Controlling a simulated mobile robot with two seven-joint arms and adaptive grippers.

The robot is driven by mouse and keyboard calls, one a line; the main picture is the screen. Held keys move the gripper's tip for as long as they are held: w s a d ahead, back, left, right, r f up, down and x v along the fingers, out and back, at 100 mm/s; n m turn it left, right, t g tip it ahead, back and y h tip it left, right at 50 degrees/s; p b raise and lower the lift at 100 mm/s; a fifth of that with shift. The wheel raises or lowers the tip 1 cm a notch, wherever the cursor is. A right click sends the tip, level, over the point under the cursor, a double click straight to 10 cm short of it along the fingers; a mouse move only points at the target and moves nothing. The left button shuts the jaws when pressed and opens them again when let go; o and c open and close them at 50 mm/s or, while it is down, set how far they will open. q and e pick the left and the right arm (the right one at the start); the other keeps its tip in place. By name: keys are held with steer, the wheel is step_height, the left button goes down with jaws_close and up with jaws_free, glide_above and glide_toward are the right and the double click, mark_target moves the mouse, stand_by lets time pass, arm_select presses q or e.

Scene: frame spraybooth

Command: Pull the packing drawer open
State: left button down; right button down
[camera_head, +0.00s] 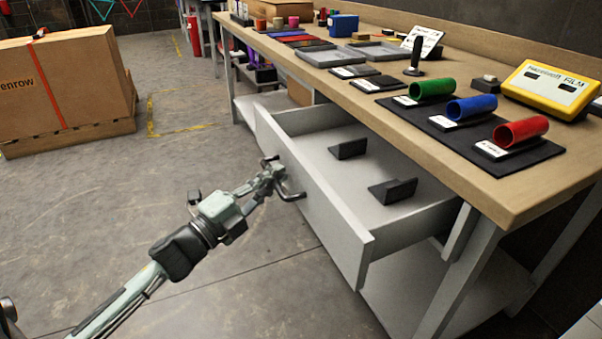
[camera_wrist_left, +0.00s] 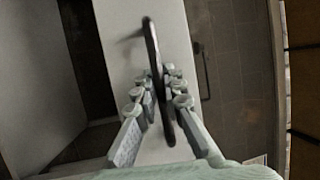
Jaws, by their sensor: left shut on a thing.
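The packing drawer (camera_head: 318,200) is a light grey drawer under the workbench. It stands well out from the bench, with its inside showing. A dark bar handle (camera_head: 291,194) is on its front. My left gripper (camera_head: 274,178) is at the drawer front, shut on the handle. In the left wrist view the handle (camera_wrist_left: 152,55) runs between the fingers of my left gripper (camera_wrist_left: 158,100), with the pale drawer front (camera_wrist_left: 118,40) behind it. My right gripper is in neither view.
Two dark dividers (camera_head: 348,149) stand in the drawer. The wooden workbench (camera_head: 480,187) above holds green, blue and red tubes (camera_head: 432,88), trays and a yellow box (camera_head: 549,89). A large carton (camera_head: 60,83) stands on a pallet at the left. The floor before the drawer is clear.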

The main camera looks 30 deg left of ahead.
arm_select(q)
steer(key=s+a, duration=0.4)
steer(key=s, duration=0.1)
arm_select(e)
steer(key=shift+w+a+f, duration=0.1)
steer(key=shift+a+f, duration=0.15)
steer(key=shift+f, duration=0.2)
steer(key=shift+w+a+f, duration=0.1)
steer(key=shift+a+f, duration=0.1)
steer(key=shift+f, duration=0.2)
arm_select(q)
steer(key=c, duration=1.6)
jaws_free()
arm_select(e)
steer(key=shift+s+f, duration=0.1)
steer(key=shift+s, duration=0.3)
arm_select(q)
steer(key=shift+s, duration=0.1)
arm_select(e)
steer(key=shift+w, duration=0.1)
arm_select(q)
steer(key=v, duration=1.2)
